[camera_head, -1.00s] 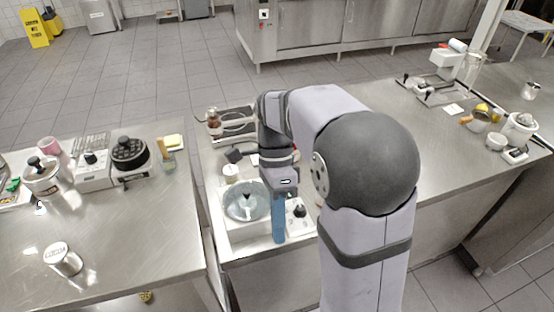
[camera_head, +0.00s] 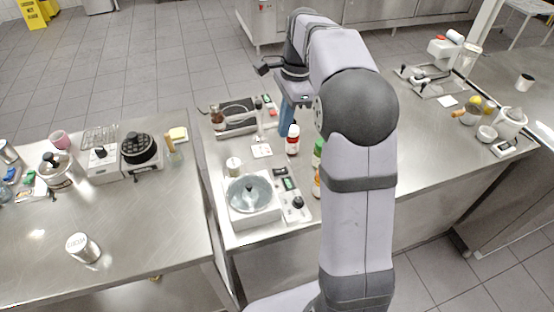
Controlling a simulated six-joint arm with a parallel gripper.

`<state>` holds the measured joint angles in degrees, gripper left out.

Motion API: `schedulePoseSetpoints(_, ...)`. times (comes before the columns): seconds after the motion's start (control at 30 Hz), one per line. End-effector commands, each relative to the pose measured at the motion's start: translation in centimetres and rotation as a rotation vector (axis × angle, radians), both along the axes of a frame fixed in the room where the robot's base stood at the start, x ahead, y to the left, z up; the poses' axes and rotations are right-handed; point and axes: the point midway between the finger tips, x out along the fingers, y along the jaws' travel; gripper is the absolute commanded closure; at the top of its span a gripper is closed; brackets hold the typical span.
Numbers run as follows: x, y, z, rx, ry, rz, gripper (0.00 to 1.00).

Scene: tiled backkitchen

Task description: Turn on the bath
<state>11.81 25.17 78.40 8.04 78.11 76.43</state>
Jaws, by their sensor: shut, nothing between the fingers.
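A white unit (camera_head: 238,217) with a round grey-blue basin (camera_head: 262,205) stands at the front of the middle counter. Its right-side panel carries small dark displays (camera_head: 289,184) and a black knob (camera_head: 298,202). Behind it is a rectangular metal basin (camera_head: 222,131) with a small panel (camera_head: 269,103) at its right. I cannot tell from the picture which of the two is the bath, or whether either is on. My gripper (camera_head: 285,132), with blue fingers, is shut and empty, pointing down just right of the rectangular basin's panel. The arm hides what lies behind it.
A red-and-white bottle (camera_head: 292,140) and a green bottle (camera_head: 318,152) stand close to my gripper. A small jar (camera_head: 233,166) and a white plate (camera_head: 262,151) lie between the basins. The left counter holds a black round appliance (camera_head: 138,148).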

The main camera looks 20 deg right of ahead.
Motion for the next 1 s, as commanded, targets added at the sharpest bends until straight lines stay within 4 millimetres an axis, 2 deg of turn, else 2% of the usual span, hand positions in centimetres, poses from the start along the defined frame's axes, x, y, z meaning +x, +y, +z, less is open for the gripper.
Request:
schedulePoseSetpoints(0.37, -0.1, 0.1, -0.1, 0.0, 0.002, 0.0, 1.0)
schedulePoseSetpoints(0.53, -0.1, 0.2, -1.0, 0.0, 0.003, 0.0, 1.0)
schedulePoseSetpoints(0.77, -0.2, 0.6, -4.0, 0.001, 0.007, 0.0, 1.0)
schedulePoseSetpoints(1.0, -0.2, 1.3, -8.3, 0.0, 0.007, 0.002, 1.0)
